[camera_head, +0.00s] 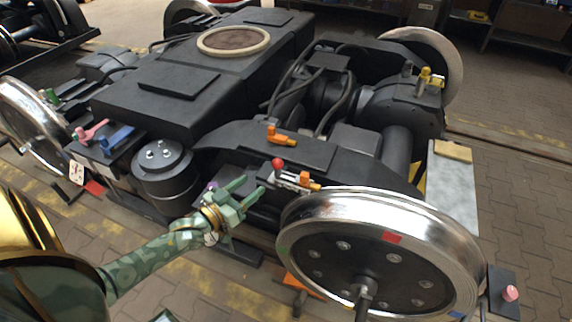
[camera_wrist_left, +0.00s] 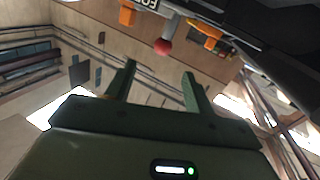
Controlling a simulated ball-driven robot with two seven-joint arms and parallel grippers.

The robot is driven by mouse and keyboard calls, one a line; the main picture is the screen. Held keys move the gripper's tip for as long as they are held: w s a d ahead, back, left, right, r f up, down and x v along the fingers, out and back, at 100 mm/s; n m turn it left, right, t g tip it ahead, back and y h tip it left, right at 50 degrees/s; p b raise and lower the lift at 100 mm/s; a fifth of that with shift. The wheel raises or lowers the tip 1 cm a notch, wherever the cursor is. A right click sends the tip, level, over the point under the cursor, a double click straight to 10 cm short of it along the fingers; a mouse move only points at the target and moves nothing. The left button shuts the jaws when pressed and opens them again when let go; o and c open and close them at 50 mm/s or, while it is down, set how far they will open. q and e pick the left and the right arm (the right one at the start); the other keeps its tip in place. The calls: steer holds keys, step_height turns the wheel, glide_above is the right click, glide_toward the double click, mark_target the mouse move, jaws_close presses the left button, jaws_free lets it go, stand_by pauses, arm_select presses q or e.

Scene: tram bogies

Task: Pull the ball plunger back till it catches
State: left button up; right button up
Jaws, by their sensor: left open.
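The ball plunger has a red ball (camera_head: 279,163) on a pale metal body with orange parts, fixed on the dark bogie frame just left of the near wheel. In the left wrist view the red ball (camera_wrist_left: 163,46) hangs on a grey stem, a little beyond the fingertips and roughly between them. My left gripper (camera_head: 253,184) is green, open and empty, with its fingers pointing toward the plunger. It is apart from the ball, a little left of and below it in the head view. Both fingers also show in the left wrist view (camera_wrist_left: 159,70). My right gripper is not seen.
The large shiny wheel (camera_head: 380,250) stands close to the right of the plunger. An orange handle (camera_head: 281,136) sits on the frame behind it. A black cylinder (camera_head: 163,175) stands to the left. Open paved floor (camera_head: 110,240) lies in front.

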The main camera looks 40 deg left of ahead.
mark_target(279, 163)
arm_select(q)
steer(key=w+b, duration=0.1)
steer(key=w, duration=0.3)
steer(key=w+b, duration=0.2)
steer(key=w, duration=0.2)
steer(key=w+b, duration=0.2)
steer(key=w, duration=0.3)
steer(key=shift+d+f, duration=0.25)
steer(key=shift+d, duration=0.1)
steer(key=shift+w+d+r, duration=0.1)
steer(key=shift+w+r, duration=0.1)
steer(key=shift+w, duration=0.45)
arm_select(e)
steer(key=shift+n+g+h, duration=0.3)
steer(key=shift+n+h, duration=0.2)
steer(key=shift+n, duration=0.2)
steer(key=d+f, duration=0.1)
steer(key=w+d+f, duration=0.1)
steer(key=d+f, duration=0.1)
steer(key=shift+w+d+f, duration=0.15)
